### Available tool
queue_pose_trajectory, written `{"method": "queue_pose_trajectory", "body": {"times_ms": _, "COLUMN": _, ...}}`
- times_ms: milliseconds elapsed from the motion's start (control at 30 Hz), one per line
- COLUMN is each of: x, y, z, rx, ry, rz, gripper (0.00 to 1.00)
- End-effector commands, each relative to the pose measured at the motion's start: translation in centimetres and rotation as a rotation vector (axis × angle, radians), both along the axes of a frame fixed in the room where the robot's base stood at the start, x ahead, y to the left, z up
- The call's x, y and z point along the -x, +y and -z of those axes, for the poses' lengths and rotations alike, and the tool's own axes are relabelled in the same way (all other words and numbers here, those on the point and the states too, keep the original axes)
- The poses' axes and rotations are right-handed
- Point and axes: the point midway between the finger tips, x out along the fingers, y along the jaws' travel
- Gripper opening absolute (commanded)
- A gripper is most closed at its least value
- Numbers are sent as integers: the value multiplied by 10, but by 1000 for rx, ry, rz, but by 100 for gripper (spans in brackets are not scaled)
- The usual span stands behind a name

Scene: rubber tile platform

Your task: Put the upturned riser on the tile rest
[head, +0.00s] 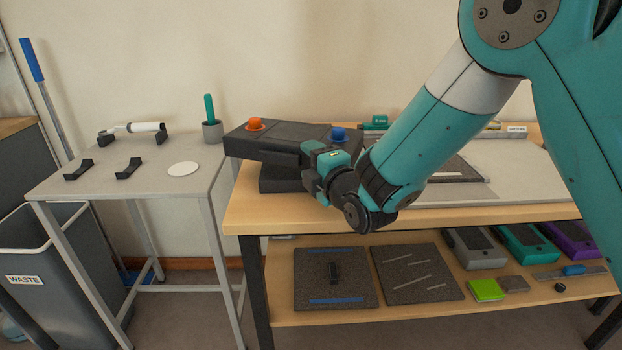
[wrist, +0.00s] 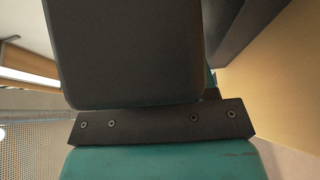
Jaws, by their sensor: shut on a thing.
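Where block and platform meet is hard to make out. In the wrist view the dark block (wrist: 125,50) fills the upper middle, close to the camera; the fingertips are hidden there. Two small black brackets (head: 128,168) on the grey side table may be the tile rest; I cannot be sure.
The grey side table (head: 150,190) also holds a white disc (head: 183,169), a green-handled tool in a pot (head: 212,130) and a white tube on brackets. A waste bin (head: 50,262) stands below left. The workbench's lower shelf holds two dark tiles (head: 418,272) and several boxes.

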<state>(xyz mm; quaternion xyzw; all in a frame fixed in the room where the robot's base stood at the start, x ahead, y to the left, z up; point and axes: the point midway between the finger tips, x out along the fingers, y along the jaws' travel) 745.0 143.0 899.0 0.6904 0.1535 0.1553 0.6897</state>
Motion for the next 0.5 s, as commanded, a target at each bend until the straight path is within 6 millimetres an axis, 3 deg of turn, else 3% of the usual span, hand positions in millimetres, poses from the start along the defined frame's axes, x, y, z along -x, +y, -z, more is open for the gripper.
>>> {"method": "queue_pose_trajectory", "body": {"times_ms": 233, "x": 0, "y": 1, "z": 34, "rx": 0, "ry": -2, "rz": -1, "gripper": 0}}
{"method": "queue_pose_trajectory", "body": {"times_ms": 500, "x": 0, "y": 1, "z": 35, "rx": -2, "ry": -4, "rz": -1, "gripper": 0}}
